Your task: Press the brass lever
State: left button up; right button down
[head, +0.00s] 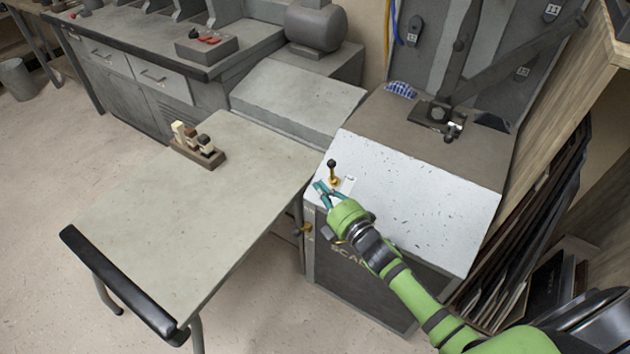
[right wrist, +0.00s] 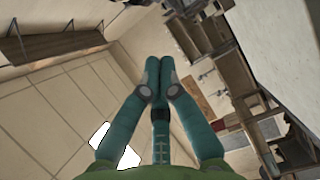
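The brass lever (head: 333,174) stands upright near the left edge of the white speckled sloping top of a grey machine. It has a black ball knob and a brass base, next to a small white label. My right gripper (head: 321,187) is just in front of the lever in the head view; I cannot tell whether it touches it. In the right wrist view its teal fingers (right wrist: 158,66) are together at the tips with nothing between them. The lever does not show in the right wrist view. My left gripper is not in view.
A grey table (head: 200,230) with a dark front bar stands left of the machine, holding a small wooden block piece (head: 197,147). The machine's dark arm (head: 455,90) rises behind the sloping top (head: 430,190). A rack of dark sheets (head: 535,220) stands at right.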

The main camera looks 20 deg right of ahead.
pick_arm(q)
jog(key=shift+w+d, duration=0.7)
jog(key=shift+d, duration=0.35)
pick_arm(e)
jog(key=s+d, duration=0.1)
jog(key=s, duration=0.2)
jog(key=s+d, duration=0.1)
jog(key=s, duration=0.1)
jog(key=shift+s+d, duration=0.1)
jog(key=shift+d, duration=0.25)
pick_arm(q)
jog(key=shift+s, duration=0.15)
